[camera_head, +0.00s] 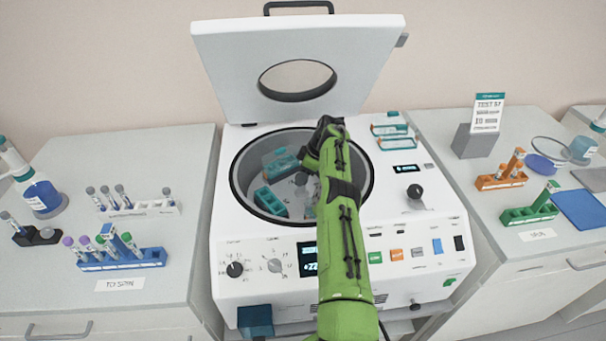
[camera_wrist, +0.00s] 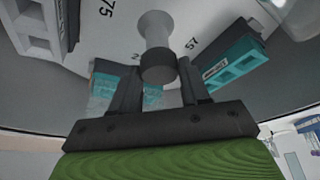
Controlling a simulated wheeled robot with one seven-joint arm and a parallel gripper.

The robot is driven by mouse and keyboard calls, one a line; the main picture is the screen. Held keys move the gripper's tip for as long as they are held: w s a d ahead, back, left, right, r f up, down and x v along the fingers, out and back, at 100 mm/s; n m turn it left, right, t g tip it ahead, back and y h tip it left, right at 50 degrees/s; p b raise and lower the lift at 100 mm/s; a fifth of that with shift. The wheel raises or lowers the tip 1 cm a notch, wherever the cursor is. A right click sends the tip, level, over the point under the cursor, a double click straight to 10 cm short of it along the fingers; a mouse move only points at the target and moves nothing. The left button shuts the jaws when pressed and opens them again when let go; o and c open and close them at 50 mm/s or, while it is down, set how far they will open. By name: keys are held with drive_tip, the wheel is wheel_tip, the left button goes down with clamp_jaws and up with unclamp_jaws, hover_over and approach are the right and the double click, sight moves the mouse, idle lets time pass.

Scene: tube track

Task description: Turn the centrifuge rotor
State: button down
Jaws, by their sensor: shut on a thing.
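The centrifuge (camera_head: 225,215) stands in the middle of the head view with its lid (camera_head: 230,60) raised. Its round bowl holds the rotor, with teal tube buckets (camera_head: 270,201) around a grey central hub (camera_head: 301,179). In the wrist view the pale rotor face (camera_wrist: 112,38) carries printed numbers. My gripper (camera_wrist: 157,68) reaches down into the bowl, its two dark fingers on either side of the hub's knob (camera_wrist: 158,45), shut on it. A teal bucket (camera_wrist: 222,65) lies just right of the fingers. In the head view my green arm hides the bowl's right part.
The bowl's rim (camera_head: 240,165) surrounds my gripper closely. A teal rack (camera_head: 397,142) sits on the centrifuge's top right. Tube racks stand on both side counters, including a blue one (camera_head: 120,262) at left and a green one (camera_head: 520,216) at right.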

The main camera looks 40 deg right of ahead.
drive_tip(key=c, duration=0.5)
unclamp_jaws()
drive_tip(key=shift+c, duration=0.2)
